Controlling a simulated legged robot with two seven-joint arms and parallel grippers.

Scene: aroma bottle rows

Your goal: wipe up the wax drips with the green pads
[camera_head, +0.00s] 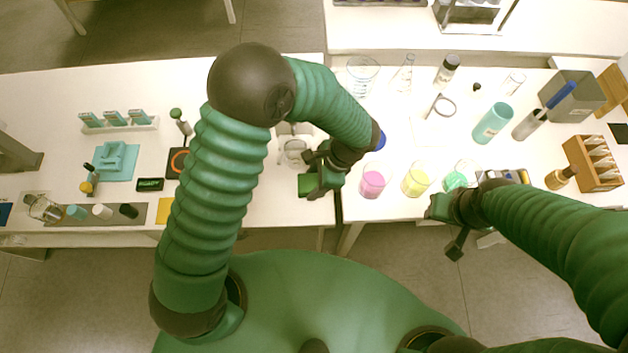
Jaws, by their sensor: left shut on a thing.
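My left gripper (318,176) is over the front right part of the left table, close to its edge. It is shut on a green pad (307,185), which shows as a small green block at the fingertips. My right gripper (446,224) is at the front edge of the right table, below the cups. A small green block (439,206) shows at its tip, but I cannot tell whether it is a held pad or part of the gripper. No wax drips can be made out; my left arm hides part of the left table.
Pink (372,182), yellow (415,182) and green (455,180) filled glasses stand near the right table's front edge. A teal bottle (491,123), a grey bin (572,96) and a wooden rack (594,163) stand further right. A gap separates the two tables.

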